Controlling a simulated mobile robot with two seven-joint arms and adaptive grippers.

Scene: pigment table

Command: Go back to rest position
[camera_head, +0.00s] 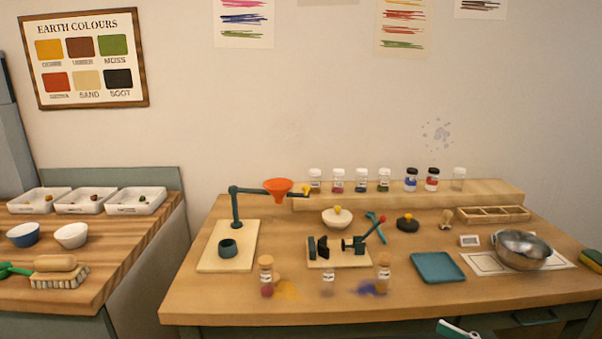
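Neither of my grippers shows in the head view, so I cannot see how they stand or whether they hold anything. The wooden pigment table (200,304) fills the middle and right. A teal stand holds an orange funnel (279,187) above a board (217,263) with a small dark cup (228,248). A small vise (348,244) sits on another board.
Yellow powder (288,288) and blue powder (366,289) lie by the vials. A teal tray (437,267) and metal bowl (523,249) are right. A white-and-teal item (458,330), unclear, juts in at the bottom edge. A side counter (120,254) stands left, across a gap.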

